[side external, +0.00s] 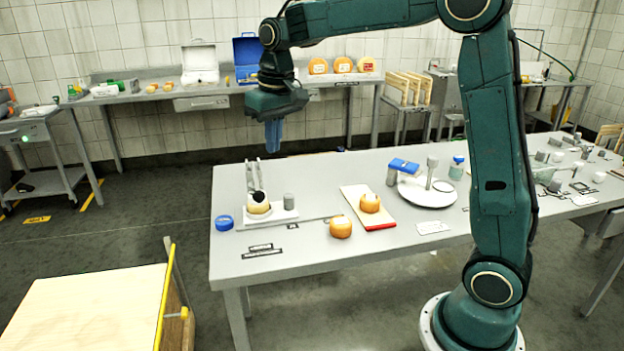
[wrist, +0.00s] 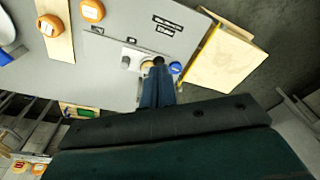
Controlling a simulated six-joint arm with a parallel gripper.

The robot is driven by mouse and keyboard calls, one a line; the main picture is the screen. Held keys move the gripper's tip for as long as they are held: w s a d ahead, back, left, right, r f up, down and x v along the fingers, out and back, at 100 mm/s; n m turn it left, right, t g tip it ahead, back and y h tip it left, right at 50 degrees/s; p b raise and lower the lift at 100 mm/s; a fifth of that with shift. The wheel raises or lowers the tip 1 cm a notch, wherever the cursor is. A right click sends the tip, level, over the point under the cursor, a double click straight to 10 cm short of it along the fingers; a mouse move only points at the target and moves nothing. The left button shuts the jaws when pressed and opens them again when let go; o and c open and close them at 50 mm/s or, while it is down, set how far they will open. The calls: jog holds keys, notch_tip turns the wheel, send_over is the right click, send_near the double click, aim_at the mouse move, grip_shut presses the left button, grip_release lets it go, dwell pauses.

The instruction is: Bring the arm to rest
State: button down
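My gripper (side external: 273,148) hangs pointing down, high above the far left part of the grey table (side external: 300,262). Its two blue fingers lie together with nothing seen between them. They also show together in the wrist view (wrist: 158,72). A small pale cheese wheel with a dark top (side external: 258,203) sits in a white stand (side external: 274,217) on the table, below and apart from my gripper. One orange cheese wheel (side external: 340,228) is on the table. Another orange wheel (side external: 370,203) is on a light board with a red end (side external: 353,196).
A white round plate (side external: 427,196) with an upright post stands farther right. A wooden-topped cart (side external: 85,310) is at front left. The air around my gripper is clear.

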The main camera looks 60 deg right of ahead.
jog(key=s+a+r+n+t, duration=0.1)
jog(key=s+a+r, duration=0.1)
jog(key=s, duration=0.5)
jog(key=s+a+r+t, duration=0.1)
jog(key=s+a, duration=0.1)
jog(key=s, duration=0.6)
jog(key=s+a+f+n+t, duration=0.1)
jog(key=s+f, duration=0.3)
jog(key=s, duration=0.7)
jog(key=shift+s+a+t, duration=0.15)
jog(key=shift+s+t, duration=0.1)
jog(key=shift+t, duration=0.35)
jog(key=shift+f, duration=0.1)
